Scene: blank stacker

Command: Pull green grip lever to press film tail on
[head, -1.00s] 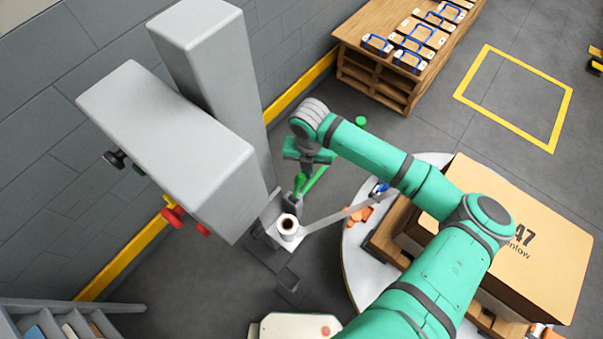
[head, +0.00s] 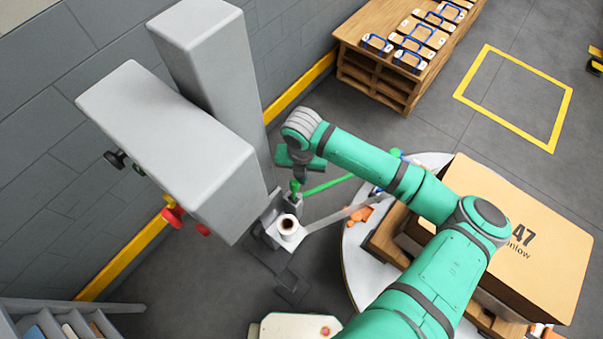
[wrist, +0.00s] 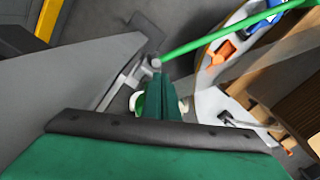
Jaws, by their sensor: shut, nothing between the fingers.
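The green grip lever (head: 330,185) runs from a pivot beside the film roll out to the right, partly hidden behind my arm. Its rod also shows in the wrist view (wrist: 215,37), reaching to the upper right. My gripper (head: 295,187) is shut and empty, close above the lever's pivot end; I cannot tell whether it touches. Its green fingers show closed in the wrist view (wrist: 161,80). The white film roll (head: 288,225) stands on a small grey carriage. A translucent film tail (head: 335,217) stretches from it towards the load.
A grey wrapper column (head: 215,80) and its head box (head: 165,150) stand close left of my gripper. A large carton (head: 540,250) sits on a pallet on the round turntable (head: 352,270). A wooden pallet stack (head: 365,70) is at the back. Floor at upper right is open.

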